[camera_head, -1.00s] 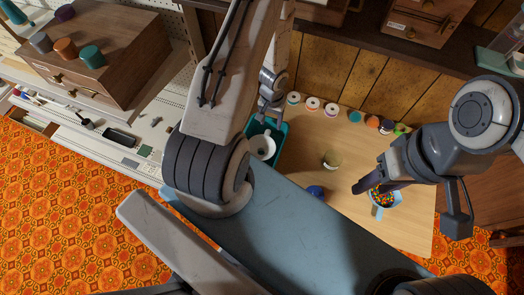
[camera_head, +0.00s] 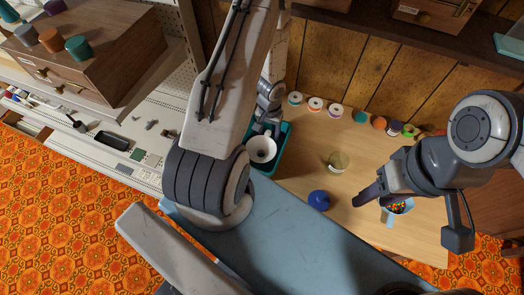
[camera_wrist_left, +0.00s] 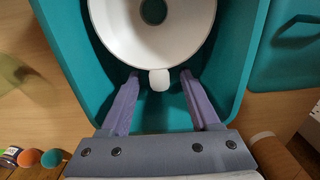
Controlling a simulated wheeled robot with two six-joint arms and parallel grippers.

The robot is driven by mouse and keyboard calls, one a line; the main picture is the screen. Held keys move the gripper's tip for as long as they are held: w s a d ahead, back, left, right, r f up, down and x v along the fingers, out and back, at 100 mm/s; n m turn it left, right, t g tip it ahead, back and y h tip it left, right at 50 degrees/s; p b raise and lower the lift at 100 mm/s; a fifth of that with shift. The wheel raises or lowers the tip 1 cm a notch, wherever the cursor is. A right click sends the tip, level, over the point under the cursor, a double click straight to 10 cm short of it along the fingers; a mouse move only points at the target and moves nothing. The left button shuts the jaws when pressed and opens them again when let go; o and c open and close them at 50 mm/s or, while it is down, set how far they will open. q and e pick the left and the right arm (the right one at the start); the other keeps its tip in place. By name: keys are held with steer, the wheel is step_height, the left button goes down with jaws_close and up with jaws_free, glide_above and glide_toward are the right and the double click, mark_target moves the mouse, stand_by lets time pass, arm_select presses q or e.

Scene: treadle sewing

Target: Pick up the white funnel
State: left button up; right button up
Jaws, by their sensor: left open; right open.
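The white funnel (camera_head: 262,149) lies in a teal bin (camera_head: 283,146), its wide round mouth facing up. In the left wrist view the funnel (camera_wrist_left: 112,32) fills the top, with a small white tab (camera_wrist_left: 159,79) on its near rim. My left gripper (camera_wrist_left: 160,80) is open, one purple finger on each side of the tab. I cannot tell whether either finger touches it. In the head view my left gripper (camera_head: 265,130) is at the funnel's far edge, partly hidden by the arm. My right gripper (camera_head: 366,196) is open and empty, beside a light blue cup of coloured beads (camera_head: 400,206).
A wooden drawer box (camera_head: 85,60) stands at the left. The table's middle is fairly clear.

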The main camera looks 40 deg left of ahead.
arm_select(q)
jaws_close()
steer(key=shift+r, duration=0.2)
